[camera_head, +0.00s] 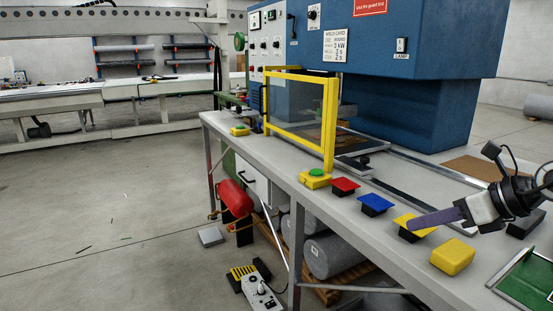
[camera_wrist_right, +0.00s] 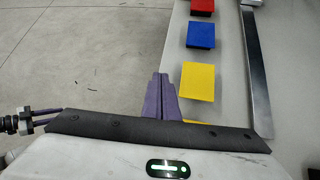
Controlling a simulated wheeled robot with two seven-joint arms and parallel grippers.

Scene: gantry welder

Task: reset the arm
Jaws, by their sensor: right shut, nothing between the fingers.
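My right gripper (camera_head: 436,218) comes in from the right in the head view, with its purple fingers pointing left over the bench. Its fingers are shut with nothing between them. They lie close to the yellow-topped block (camera_head: 411,224) in the picture; whether they touch it I cannot tell. In the right wrist view, the shut purple fingers (camera_wrist_right: 160,100) show just left of the yellow block (camera_wrist_right: 198,80).
The grey bench (camera_head: 262,152) carries a blue block (camera_head: 375,203), a red block (camera_head: 344,186), a yellow box (camera_head: 453,257) and a green tray (camera_head: 524,284). A yellow-framed guard (camera_head: 329,125) stands before the blue welder cabinet (camera_head: 420,45). Floor at left is mostly clear.

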